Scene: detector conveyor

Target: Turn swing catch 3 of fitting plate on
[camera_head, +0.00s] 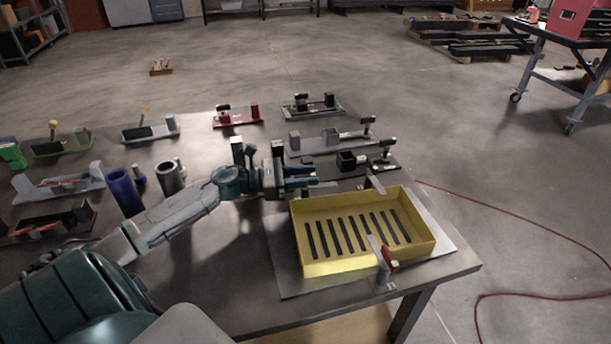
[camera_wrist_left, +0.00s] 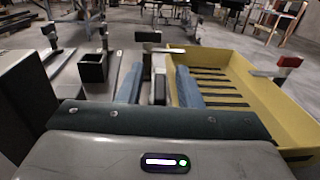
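A yellow slotted tray (camera_head: 310,268) sits on a grey metal plate (camera_head: 285,285) at the table's right end; I take this as the fitting plate. A red-tipped swing catch (camera_head: 386,258) stands at the tray's front edge, and another catch (camera_head: 375,184) stands at its back edge. In the left wrist view the tray (camera_wrist_left: 270,112) is right of my fingers, with the red-tipped catch (camera_wrist_left: 287,65) beyond. My left gripper (camera_head: 315,178) is at the tray's back left corner. Its blue fingers (camera_wrist_left: 158,88) are apart, with a small grey upright part between them; contact is unclear. No catch numbers are legible. My right gripper is out of view.
Several fixtures with clamps stand behind my left gripper, including one with a black open box (camera_head: 347,161). A blue cup (camera_head: 124,192) and a grey cup (camera_head: 170,178) stand left. A red cable (camera_head: 530,223) lies on the floor right of the table.

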